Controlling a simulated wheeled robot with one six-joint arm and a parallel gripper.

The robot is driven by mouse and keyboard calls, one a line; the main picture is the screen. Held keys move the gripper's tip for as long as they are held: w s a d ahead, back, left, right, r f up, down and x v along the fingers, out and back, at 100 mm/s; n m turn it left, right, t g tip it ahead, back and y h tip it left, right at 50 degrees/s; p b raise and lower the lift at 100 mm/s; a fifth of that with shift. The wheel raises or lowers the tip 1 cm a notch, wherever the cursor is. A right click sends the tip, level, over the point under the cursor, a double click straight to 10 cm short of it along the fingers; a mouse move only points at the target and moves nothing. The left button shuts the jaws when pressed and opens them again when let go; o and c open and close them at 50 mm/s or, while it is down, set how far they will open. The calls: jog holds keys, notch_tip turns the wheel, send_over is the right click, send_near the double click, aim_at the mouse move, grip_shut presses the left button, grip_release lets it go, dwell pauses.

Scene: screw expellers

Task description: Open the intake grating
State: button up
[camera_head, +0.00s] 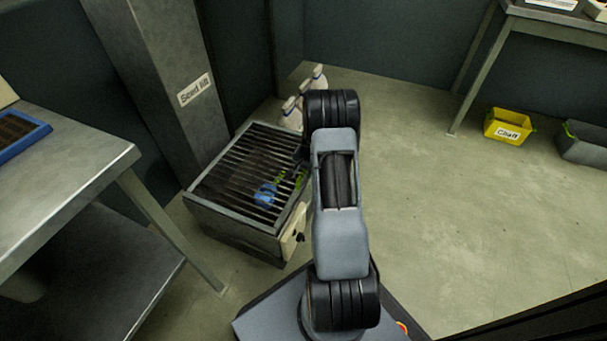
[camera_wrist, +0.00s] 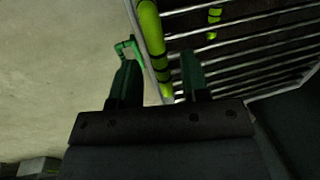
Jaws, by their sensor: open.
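The intake grating (camera_head: 243,165) is a set of parallel metal bars over a box at the foot of a grey column. It lies flat on the box, and its right edge is partly hidden by my arm. In the wrist view the bars (camera_wrist: 245,48) fill the upper right. A yellow-green bar (camera_wrist: 150,34) runs along the grating's edge. My gripper (camera_wrist: 159,64) is open, its green fingers on either side of that edge, near the bar's lower end. I cannot tell whether they touch it. A green loop (camera_wrist: 126,48) shows by the left finger.
A blue item (camera_head: 265,194) shows at the grating's bars. The "Seed lift" column (camera_head: 170,80) rises behind, with white bottles (camera_head: 291,112) beside it. A metal table (camera_head: 70,165) stands left. A yellow "Chaff" bin (camera_head: 507,126) is far right; the floor between is clear.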

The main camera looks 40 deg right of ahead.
jog(key=shift+f, duration=0.3)
grip_shut()
dwell(0.3)
